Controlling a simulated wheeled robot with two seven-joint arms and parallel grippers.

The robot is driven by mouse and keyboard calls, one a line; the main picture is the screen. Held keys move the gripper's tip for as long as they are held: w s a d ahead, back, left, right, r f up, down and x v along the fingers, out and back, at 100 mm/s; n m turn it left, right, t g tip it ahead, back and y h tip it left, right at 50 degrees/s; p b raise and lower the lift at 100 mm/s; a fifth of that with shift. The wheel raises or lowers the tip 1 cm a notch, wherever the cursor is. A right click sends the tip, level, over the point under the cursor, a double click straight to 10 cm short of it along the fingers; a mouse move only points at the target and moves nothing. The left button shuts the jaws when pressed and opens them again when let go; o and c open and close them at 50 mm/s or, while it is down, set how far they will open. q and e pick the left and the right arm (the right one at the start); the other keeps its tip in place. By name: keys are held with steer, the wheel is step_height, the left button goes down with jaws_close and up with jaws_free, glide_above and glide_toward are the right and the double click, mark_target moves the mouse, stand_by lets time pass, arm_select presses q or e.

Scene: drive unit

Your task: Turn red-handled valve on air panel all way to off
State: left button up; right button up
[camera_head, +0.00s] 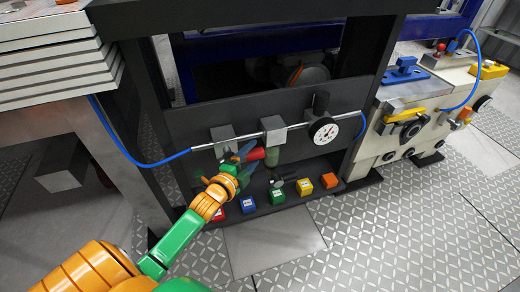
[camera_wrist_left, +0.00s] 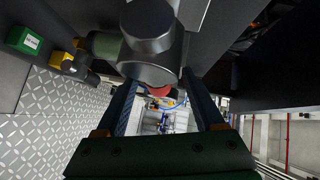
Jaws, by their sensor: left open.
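The air panel (camera_head: 185,130) is a dark upright plate with a silver pipe (camera_head: 296,127) across it. The red valve handle (camera_head: 256,154) sticks out below the pipe, left of a dull green cylinder (camera_head: 272,157). My left gripper (camera_head: 246,151) is open at the red handle, its fingers partly covering it. In the left wrist view, a dark round valve body (camera_wrist_left: 148,40) sits in front of the open fingers (camera_wrist_left: 160,82). A small red part (camera_wrist_left: 159,91) shows between them. I cannot tell whether the fingers touch the handle. My right gripper is not in view.
A white gauge (camera_head: 323,131) sits at the pipe's right. Blue hoses (camera_head: 130,155) join the pipe. Red, blue, green, yellow and orange blocks (camera_head: 304,187) line the ledge below. A beige machine (camera_head: 440,95) stands at right. The patterned floor in front is clear.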

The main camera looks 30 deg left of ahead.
arm_select(q)
steer(key=w, duration=0.1)
steer(key=w+f, duration=0.1)
steer(key=w, duration=0.1)
steer(key=shift+a+b, duration=0.1)
steer(key=shift+b, duration=0.3)
steer(key=shift+w, duration=0.4)
jaws_close()
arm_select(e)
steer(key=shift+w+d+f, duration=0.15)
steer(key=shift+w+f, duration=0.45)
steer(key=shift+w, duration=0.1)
